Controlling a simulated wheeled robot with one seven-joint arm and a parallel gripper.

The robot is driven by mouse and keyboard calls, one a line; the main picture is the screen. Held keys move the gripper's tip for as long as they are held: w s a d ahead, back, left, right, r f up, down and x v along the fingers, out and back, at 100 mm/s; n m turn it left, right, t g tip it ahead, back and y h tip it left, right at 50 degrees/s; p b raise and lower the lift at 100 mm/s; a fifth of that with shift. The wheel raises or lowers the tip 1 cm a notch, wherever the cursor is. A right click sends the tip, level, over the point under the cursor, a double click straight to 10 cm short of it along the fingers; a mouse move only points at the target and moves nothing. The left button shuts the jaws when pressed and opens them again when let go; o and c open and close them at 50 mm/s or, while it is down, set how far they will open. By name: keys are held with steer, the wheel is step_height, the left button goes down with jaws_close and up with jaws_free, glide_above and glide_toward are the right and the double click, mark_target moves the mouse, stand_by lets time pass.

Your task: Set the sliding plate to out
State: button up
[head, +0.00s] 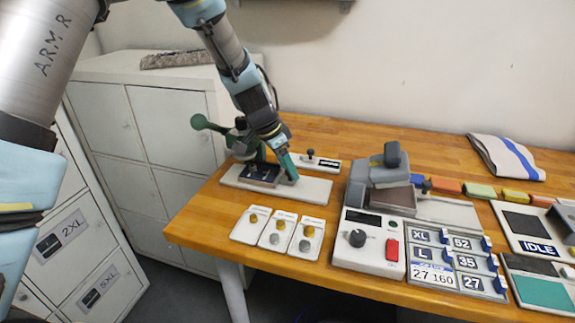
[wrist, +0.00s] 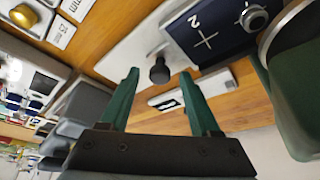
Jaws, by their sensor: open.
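A dark blue plate (head: 259,174) lies on a white base (head: 313,190) under a green press with a lever at the table's left. In the wrist view the plate (wrist: 208,28) shows a white cross and a "2". A black knob (wrist: 159,70) stands beside the plate's edge over the white base (wrist: 140,47); I cannot tell how it joins the plate. My gripper (head: 290,177) is low over the base at the plate's right edge. In the wrist view my gripper (wrist: 160,73) is open, with the knob between its fingertips in the picture; contact is not visible.
A small white box (head: 327,164) with a dark window sits just behind. A grey press (head: 380,175) stands to the right. Several white cards with knobs (head: 276,233) lie in front. A control box (head: 373,257) and number rack (head: 457,262) are front right.

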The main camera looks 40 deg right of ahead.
jaws_close()
stand_by(0.4)
stand_by(0.9)
